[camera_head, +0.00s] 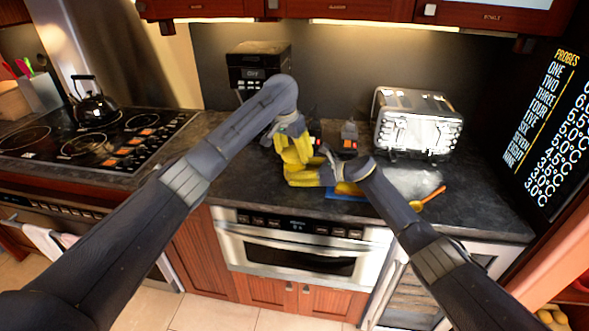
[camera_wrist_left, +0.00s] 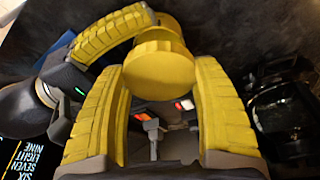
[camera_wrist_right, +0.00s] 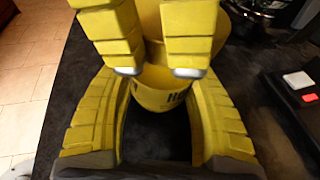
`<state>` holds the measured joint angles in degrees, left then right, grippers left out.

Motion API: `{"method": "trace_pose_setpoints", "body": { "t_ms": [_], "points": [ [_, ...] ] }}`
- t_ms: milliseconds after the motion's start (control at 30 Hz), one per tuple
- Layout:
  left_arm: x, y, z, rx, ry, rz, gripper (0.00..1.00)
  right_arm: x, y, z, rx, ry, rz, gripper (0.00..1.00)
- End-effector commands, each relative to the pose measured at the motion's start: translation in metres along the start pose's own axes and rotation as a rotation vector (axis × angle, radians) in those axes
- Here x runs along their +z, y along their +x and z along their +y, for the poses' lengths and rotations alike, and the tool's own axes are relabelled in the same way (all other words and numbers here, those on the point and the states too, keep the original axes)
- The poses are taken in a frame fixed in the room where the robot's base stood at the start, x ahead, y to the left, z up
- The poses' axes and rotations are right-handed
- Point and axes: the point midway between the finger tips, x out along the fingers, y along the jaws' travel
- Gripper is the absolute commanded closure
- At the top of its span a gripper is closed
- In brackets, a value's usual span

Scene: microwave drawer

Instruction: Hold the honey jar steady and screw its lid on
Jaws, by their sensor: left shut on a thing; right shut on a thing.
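My left gripper (camera_head: 292,148) reaches down from above and is shut on the yellow lid (camera_wrist_left: 158,70), which shows as a round disc between its fingers in the left wrist view. My right gripper (camera_head: 308,177) comes in from the side, lower down, and is shut on the yellow honey jar (camera_wrist_right: 160,98). Dark lettering shows on the jar in the right wrist view. The left fingers hang just above the right ones there. The lid appears over the jar's top; the fingers hide whether they touch. In the head view, the yellow fingers mostly hide jar and lid.
A blue mat (camera_head: 343,193) lies on the dark counter below the grippers. An orange spoon-like utensil (camera_head: 430,198) lies at right. A silver toaster (camera_head: 415,122) stands behind right, a dark machine (camera_head: 258,62) at the back. A kettle (camera_head: 93,103) sits on the stove at left.

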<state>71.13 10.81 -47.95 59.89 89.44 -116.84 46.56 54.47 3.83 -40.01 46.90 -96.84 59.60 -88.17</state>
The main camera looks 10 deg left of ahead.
Motion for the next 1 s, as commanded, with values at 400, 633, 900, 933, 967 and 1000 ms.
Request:
{"method": "trace_pose_setpoints", "body": {
  "t_ms": [400,633,900,933,967,1000],
  "points": [
    [-0.0003,0.0001,0.0009,0.091,0.316,0.001,0.69,0.0006,0.0004,0.0002,0.000,-0.001,-0.001,0.90],
    [-0.0006,-0.0002,0.0015,0.114,0.397,0.001,0.69,0.0007,0.0004,0.0002,0.000,-0.001,-0.001,0.90],
    [-0.0008,-0.0002,0.0020,0.179,0.629,0.002,0.69,0.0007,0.0005,0.0002,0.000,-0.001,-0.001,0.90],
    [-0.0008,-0.0001,0.0020,0.185,0.650,0.003,0.69,0.0007,0.0005,0.0002,0.000,-0.001,-0.001,0.90],
    [-0.0008,-0.0002,0.0022,0.191,0.669,0.003,0.69,0.0007,0.0005,0.0002,0.000,-0.001,-0.001,0.90],
    [-0.0007,0.0000,0.0022,0.197,0.690,0.003,0.69,0.0007,0.0005,0.0002,0.000,-0.001,-0.001,0.90]
  ]
}}
